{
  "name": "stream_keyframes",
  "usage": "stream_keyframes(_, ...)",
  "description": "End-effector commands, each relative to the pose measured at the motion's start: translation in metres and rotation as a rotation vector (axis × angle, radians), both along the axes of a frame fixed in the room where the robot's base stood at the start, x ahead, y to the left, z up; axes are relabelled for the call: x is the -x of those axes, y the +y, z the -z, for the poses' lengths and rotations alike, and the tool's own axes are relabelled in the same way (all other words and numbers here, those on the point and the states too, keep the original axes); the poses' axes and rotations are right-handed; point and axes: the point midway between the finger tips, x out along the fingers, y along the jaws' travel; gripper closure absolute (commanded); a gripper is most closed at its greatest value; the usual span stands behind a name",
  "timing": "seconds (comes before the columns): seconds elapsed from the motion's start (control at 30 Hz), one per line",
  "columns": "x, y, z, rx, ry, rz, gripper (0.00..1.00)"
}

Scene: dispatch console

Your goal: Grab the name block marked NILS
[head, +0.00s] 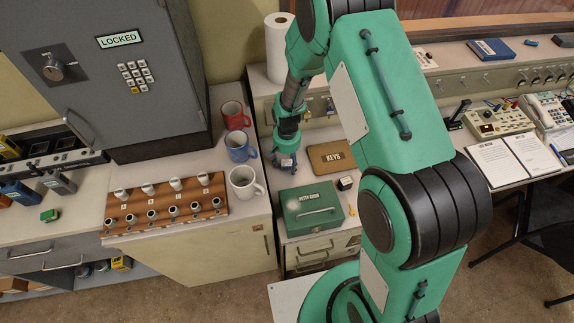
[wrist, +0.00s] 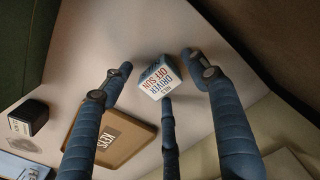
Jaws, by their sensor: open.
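My gripper (wrist: 157,76) is open, its blue fingers spread around a small white block (wrist: 158,84) without visibly closing on it. The block's near face carries print that seems to include "DRIVER" and "OFF SUN". Blue lettering on another face is too small to read, so I cannot confirm NILS. In the head view my gripper (head: 287,163) points down at the counter behind the green cash box, and its fingers largely hide the block. A second small block, black with a pale face (wrist: 24,121), stands apart at the left of the wrist view; its marking is unreadable.
A brown tray or box marked KEYS (head: 331,156) lies close beside my gripper. The green cash box (head: 312,208) is in front. Red (head: 235,115), blue (head: 241,147) and white (head: 246,182) mugs stand on the cabinet to the left. A paper roll (head: 279,48) stands behind.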

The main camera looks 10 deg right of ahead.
Motion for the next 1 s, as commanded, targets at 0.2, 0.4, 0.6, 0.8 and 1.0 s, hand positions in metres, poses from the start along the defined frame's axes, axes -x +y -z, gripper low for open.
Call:
stream_keyframes(0.2,0.0001,0.0000,-0.0003,0.000,0.000,0.000,0.41)
stream_keyframes(0.4,0.0002,0.0000,-0.0003,0.000,0.000,0.000,0.45)
stream_keyframes(0.6,0.0002,0.0000,-0.0003,0.000,0.000,0.000,0.84)
stream_keyframes(0.8,0.0002,0.0000,-0.0003,0.000,0.000,0.000,0.88)
stream_keyframes(1.0,0.0001,0.0000,-0.0010,0.000,0.000,0.000,0.88)
